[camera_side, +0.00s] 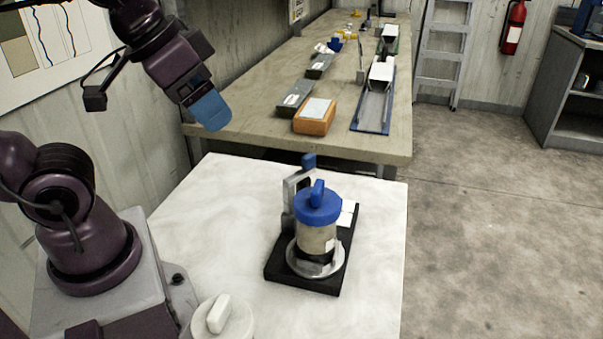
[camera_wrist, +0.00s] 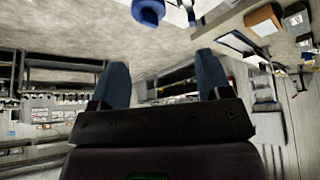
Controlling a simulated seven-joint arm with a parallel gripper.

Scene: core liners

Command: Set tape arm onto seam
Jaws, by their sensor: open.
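The core liner (camera_side: 316,236) stands upright on a round metal seat (camera_side: 303,266) on a black base plate (camera_side: 282,268), with a blue cap (camera_side: 319,207) on top. A grey metal arm with a blue knob (camera_side: 308,161), probably the tape arm, stands upright behind the liner; its lower part is hidden by the liner. I cannot make out the seam. My gripper (camera_side: 213,112) is up to the left, well above and apart from the fixture. In the wrist view its two blue fingers (camera_wrist: 161,80) are spread with nothing between them. A round blue part (camera_wrist: 148,11) shows at that view's top edge.
The white table (camera_side: 225,235) has free room around the fixture. A white round thing with a handle (camera_side: 222,316) is at its front edge. Behind, a long bench (camera_side: 262,92) holds an orange box (camera_side: 314,117), grey boxes and a blue tray (camera_side: 372,112).

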